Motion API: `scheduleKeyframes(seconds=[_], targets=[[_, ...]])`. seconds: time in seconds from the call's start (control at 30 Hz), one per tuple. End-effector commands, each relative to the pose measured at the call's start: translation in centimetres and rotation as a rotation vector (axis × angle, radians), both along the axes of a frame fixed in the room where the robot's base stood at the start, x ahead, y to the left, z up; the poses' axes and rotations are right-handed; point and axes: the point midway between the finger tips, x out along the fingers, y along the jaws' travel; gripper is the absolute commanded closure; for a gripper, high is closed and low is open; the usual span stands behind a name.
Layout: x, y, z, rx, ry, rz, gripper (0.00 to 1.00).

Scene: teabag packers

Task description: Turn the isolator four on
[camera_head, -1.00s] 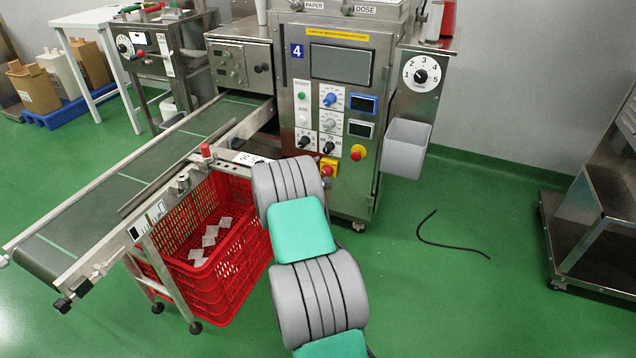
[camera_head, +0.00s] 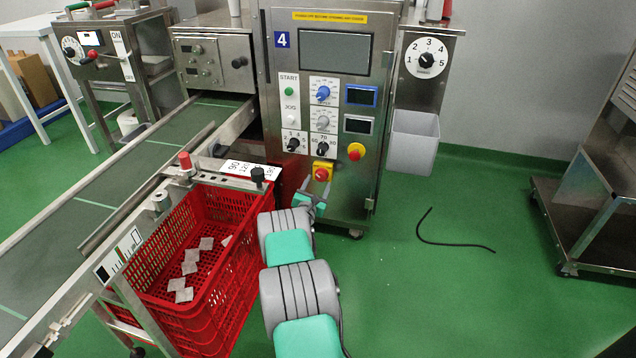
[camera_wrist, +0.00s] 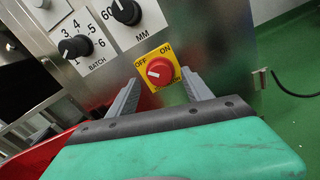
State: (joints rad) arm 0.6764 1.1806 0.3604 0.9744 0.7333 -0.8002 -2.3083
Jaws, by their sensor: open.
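The isolator on machine four is a red rotary knob (camera_head: 321,174) on a yellow plate, low on the steel front panel under the blue "4" label (camera_head: 282,40). In the wrist view the red knob (camera_wrist: 159,71) sits between "OFF" and "ON" lettering, its white mark pointing to the left, on the OFF side. My gripper (camera_wrist: 160,92) is open, with one grey finger on each side of the knob and a visible gap to it. In the head view my gripper (camera_head: 318,186) is just below the knob. I cannot tell whether the fingers touch the panel.
A red-yellow stop button (camera_head: 356,152) and several dials are above the isolator. A grey bin (camera_head: 412,145) hangs right. A black cable (camera_head: 450,243) lies on the floor.

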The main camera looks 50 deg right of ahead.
Motion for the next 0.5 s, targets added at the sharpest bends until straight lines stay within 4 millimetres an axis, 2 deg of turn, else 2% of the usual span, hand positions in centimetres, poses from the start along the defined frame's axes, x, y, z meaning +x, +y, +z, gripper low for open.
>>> scheduleKeyframes(seconds=[0.1, 0.2, 0.47, 0.5], targets=[[0.7, -2.0, -0.4, -0.001, -0.002, -0.002, 0.41], [1.2, -2.9, -0.2, 0.000, -0.002, -0.001, 0.41], [1.2, -3.3, 0.0, 0.001, 0.001, -0.002, 0.41], [1.2, -3.3, 0.0, 0.001, -0.001, -0.003, 0.44]])
